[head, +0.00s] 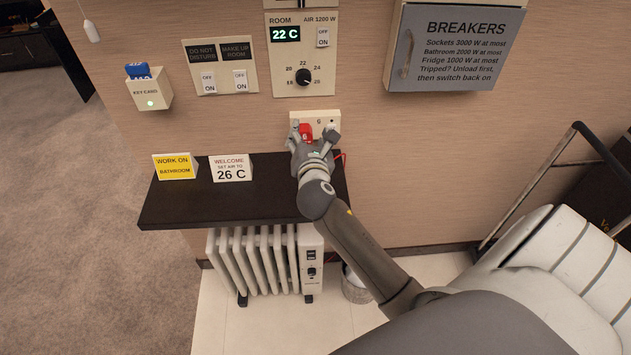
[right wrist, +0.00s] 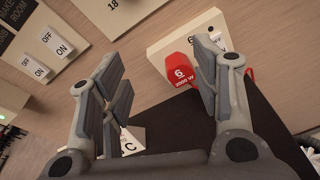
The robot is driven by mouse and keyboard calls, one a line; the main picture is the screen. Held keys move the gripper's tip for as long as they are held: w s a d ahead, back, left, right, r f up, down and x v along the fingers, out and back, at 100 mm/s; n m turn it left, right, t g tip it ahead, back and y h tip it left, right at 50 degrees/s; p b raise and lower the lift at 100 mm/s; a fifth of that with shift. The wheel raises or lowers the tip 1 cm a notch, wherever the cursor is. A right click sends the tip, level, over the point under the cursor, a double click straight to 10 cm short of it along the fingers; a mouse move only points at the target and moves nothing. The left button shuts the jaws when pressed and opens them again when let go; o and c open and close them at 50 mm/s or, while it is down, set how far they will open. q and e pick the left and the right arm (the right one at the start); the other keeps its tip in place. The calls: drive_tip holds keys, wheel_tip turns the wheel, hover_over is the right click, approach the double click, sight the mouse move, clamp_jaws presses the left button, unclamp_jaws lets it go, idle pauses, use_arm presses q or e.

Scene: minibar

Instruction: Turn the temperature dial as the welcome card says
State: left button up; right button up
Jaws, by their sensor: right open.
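The temperature dial (head: 303,76) is a black knob on the white room panel (head: 286,90), with a scale from 18 to 26 around it. The display (head: 285,34) above it reads 22 C. The welcome card (head: 231,169) on the dark shelf says to set air to 26 C. My right gripper (head: 313,138) is open and empty below the dial, in front of the socket plate. In the right wrist view its fingers (right wrist: 160,75) are apart, and only the panel's lower edge (right wrist: 113,12) shows; the dial is out of view. My left gripper is not in view.
A red plug (head: 306,131) marked 6 sits in the socket plate (head: 335,116), close to my right fingers; it shows in the wrist view too (right wrist: 183,73). Switches (head: 222,82) are left of the panel, the breaker box (head: 455,48) right. A shelf (head: 270,205) lies below, above a radiator (head: 262,255).

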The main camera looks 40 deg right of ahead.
drive_tip(key=s+a+f+m+g+y, duration=0.1)
drive_tip(key=s+a+f+m+g, duration=0.1)
drive_tip(key=s+f+m, duration=0.2)
drive_tip(key=s+a+f+m+g+y, duration=0.2)
drive_tip(key=s+f+m, duration=0.2)
drive_tip(key=f, duration=0.6)
drive_tip(key=shift+s+a+m, duration=0.2)
drive_tip(key=shift+s+m, duration=0.15)
drive_tip(key=shift+m, duration=0.55)
